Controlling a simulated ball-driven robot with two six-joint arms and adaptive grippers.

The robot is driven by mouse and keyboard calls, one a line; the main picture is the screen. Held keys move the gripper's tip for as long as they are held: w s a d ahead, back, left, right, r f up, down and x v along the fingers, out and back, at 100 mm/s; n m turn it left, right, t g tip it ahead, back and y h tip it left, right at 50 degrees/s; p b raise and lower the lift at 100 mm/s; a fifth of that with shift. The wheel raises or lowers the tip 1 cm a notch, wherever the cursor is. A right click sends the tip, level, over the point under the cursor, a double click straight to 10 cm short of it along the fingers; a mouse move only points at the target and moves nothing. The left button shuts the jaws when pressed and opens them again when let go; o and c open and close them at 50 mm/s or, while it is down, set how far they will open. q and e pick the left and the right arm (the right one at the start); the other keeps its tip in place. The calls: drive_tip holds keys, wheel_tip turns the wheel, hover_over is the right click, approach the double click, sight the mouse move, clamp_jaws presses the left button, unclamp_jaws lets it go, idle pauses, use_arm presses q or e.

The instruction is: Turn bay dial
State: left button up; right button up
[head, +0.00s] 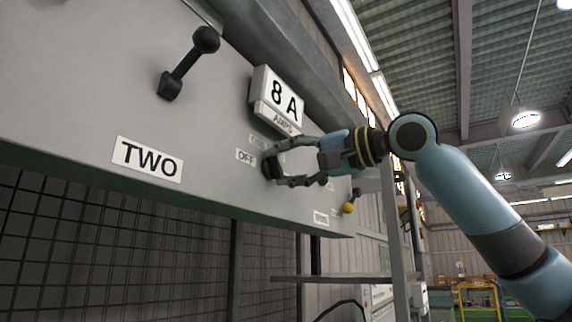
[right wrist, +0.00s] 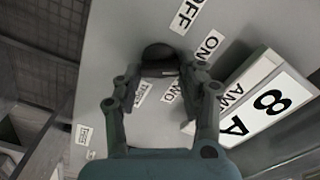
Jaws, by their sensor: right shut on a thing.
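The bay dial (head: 270,167) is a dark round knob on the grey panel, just right of the "OFF" label (head: 246,155) and below the "8 A AMPS" display (head: 280,97). My right gripper (head: 280,168) is at the dial, its two fingers on either side of it, shut on it. In the right wrist view the dial (right wrist: 160,55) shows dark between the fingertips, with the "OFF" (right wrist: 187,14) and "ON" (right wrist: 209,46) labels nearby. The exact dial angle is hard to tell. My left gripper is not in view.
A black lever (head: 188,62) sticks out above the "TWO" label (head: 148,158) on the panel (head: 60,95). A small yellow-knobbed lever (head: 349,206) is right of the dial. Black mesh (head: 140,240) and a shelf (head: 335,279) lie below the panel.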

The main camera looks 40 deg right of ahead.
drive_tip(key=o, duration=1.2)
drive_tip(key=shift+d, duration=0.1)
drive_tip(key=shift+c, duration=0.2)
